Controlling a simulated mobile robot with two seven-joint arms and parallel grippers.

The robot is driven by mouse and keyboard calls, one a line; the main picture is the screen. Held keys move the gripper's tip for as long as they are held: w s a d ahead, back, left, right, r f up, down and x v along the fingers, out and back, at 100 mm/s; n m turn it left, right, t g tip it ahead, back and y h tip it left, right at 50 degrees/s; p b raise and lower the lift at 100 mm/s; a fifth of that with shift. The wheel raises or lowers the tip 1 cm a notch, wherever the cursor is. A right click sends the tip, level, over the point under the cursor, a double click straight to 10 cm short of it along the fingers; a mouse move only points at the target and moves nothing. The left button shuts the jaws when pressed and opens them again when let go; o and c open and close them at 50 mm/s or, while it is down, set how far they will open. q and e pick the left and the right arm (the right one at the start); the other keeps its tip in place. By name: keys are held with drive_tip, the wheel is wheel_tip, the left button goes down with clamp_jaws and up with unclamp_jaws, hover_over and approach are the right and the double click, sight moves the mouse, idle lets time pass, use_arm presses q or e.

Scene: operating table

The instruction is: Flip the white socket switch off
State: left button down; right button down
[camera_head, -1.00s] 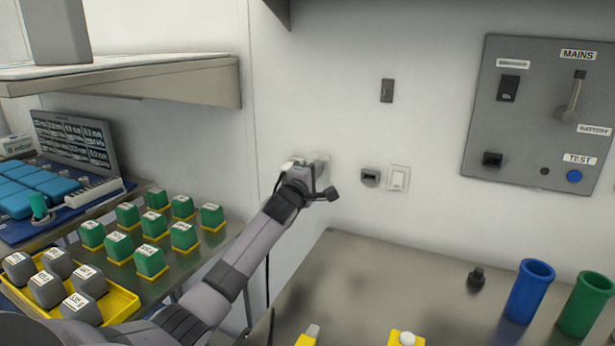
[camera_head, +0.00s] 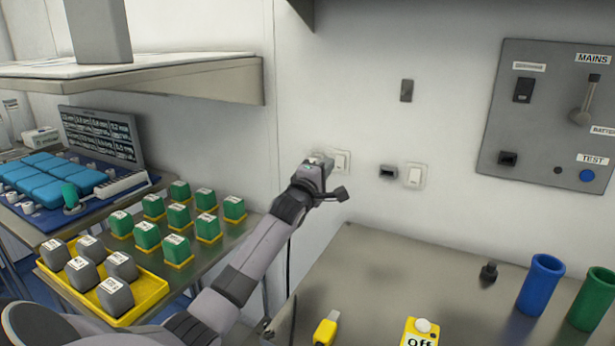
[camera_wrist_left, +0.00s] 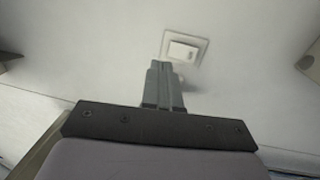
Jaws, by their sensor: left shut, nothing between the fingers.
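A white switch (camera_head: 342,161) in a square frame is on the wall, with my left gripper (camera_head: 321,164) just at its left; the gripper hides the wall fitting there. A second white switch (camera_head: 414,176) sits further right beside a dark socket (camera_head: 388,172). In the left wrist view, a white switch (camera_wrist_left: 185,51) in its frame lies just beyond the tips of my left gripper (camera_wrist_left: 161,66). Its fingers are together and empty. Whether they touch the wall or switch I cannot tell. My right gripper is not in view.
A grey panel (camera_head: 545,120) with a lever and blue button is on the wall at right. Below are blue (camera_head: 540,285) and green (camera_head: 590,300) cups and a yellow box marked "Off" (camera_head: 420,335). Green blocks (camera_head: 147,235) and a yellow tray (camera_head: 150,290) lie left. A shelf (camera_head: 190,80) overhangs.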

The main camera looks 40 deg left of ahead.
use_arm(q)
drive_tip(key=r+v, duration=0.1)
drive_tip(key=v, duration=0.7)
drive_tip(key=shift+r, duration=0.55)
